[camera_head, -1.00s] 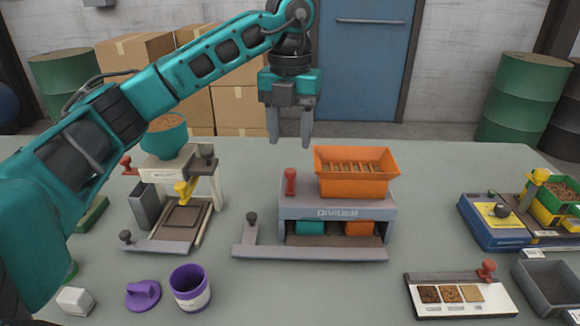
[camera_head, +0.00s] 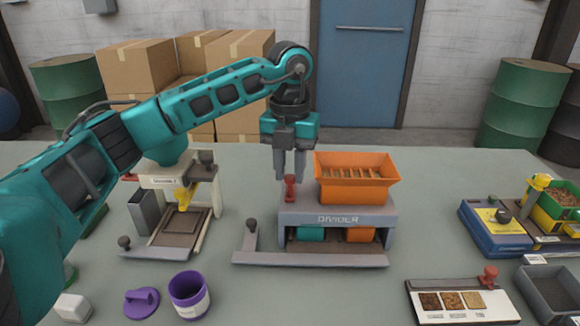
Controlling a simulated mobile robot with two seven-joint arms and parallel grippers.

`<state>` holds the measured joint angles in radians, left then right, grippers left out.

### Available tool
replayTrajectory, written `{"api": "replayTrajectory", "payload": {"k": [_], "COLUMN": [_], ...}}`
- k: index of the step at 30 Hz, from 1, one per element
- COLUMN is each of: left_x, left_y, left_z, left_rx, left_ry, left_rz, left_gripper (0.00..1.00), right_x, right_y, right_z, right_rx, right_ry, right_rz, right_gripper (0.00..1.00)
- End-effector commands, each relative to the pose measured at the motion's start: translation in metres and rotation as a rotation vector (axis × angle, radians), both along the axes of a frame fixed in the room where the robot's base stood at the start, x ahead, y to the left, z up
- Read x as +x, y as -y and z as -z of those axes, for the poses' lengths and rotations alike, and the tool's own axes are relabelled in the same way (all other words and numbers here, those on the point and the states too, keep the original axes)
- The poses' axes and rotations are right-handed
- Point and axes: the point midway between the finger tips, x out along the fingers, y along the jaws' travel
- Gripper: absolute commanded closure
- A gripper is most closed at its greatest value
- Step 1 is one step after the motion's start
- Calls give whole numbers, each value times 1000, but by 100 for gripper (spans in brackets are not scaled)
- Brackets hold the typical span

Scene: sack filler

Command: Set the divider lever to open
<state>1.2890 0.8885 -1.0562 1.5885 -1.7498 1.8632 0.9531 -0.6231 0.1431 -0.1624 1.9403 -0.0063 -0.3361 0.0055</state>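The divider (camera_head: 337,218) is a grey machine labelled DIVIDER, with an orange slatted hopper (camera_head: 355,195) on its top right. A red upright lever (camera_head: 290,189) stands on its top left. A second lever with a dark knob (camera_head: 251,228) is at its left front. Teal and orange parts show in the opening below. My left gripper (camera_head: 290,176) points down with its fingertips at the top of the red lever. Its fingers stand a small gap apart; whether they grip the lever I cannot tell. My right gripper is not in view.
Left of the divider is a white-framed station (camera_head: 178,205) with a yellow part, partly behind my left arm. A purple cup (camera_head: 189,294) and purple lid (camera_head: 141,301) lie in front. A sample board (camera_head: 462,299) and grey bin (camera_head: 552,292) are at the right front.

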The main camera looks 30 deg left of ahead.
Motion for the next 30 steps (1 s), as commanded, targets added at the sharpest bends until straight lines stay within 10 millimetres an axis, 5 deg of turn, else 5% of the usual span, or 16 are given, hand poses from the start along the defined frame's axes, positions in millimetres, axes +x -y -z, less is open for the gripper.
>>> {"api": "replayTrajectory", "payload": {"k": [9, 20, 30], "left_x": [0, -1, -5], "left_y": [0, -2, -12], "left_z": [0, -1, -2], "left_rx": [0, -1, 0], "left_ry": [0, 1, 2], "left_rz": [0, 46, 278], "left_gripper": [100, 100, 100], "right_x": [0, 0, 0], "right_y": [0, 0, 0], "right_z": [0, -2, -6], "right_rx": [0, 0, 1], "right_ry": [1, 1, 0], "right_rz": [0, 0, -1], "right_gripper": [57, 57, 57]}}
